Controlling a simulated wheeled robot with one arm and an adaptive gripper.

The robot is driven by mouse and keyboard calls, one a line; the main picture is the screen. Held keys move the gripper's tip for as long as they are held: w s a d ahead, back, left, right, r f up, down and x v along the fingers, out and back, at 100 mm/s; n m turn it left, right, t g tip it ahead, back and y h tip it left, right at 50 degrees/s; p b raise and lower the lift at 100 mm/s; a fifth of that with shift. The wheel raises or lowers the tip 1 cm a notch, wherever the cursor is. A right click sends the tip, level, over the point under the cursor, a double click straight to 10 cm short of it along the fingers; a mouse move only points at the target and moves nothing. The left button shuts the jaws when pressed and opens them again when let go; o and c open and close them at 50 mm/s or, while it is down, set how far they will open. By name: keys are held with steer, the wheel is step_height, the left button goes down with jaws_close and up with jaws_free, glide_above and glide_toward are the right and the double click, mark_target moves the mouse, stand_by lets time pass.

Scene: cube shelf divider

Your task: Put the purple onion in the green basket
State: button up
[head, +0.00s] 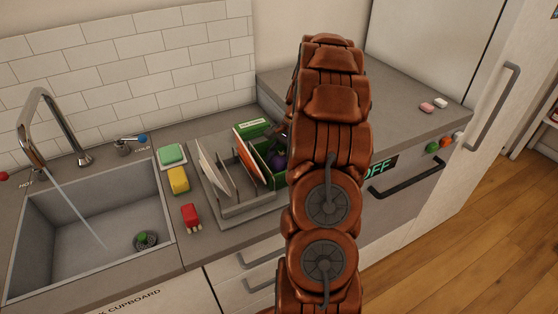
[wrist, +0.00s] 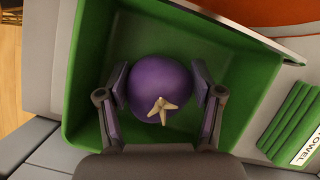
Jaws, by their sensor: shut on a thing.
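The purple onion (wrist: 160,80) is round, with a pale star-shaped top, and sits between the two fingers of my gripper (wrist: 160,92) in the wrist view. My gripper is shut on it. The green basket (wrist: 88,120) surrounds the onion and the fingertips in the wrist view, so the onion is within its walls. I cannot tell whether the onion touches the bottom. My arm hides the basket's right part and most of the gripper.
A dish rack (head: 248,205) with plates (head: 214,168) stands left of the basket. A green towel box (wrist: 298,122) is close beside the basket. A running-tap sink (head: 90,235) is at the left. A raised counter (head: 400,110) lies behind my arm at the right.

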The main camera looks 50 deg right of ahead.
steer(key=o, duration=1.2)
steer(key=shift+b+v, duration=1.8)
steer(key=shift+v, duration=4.3)
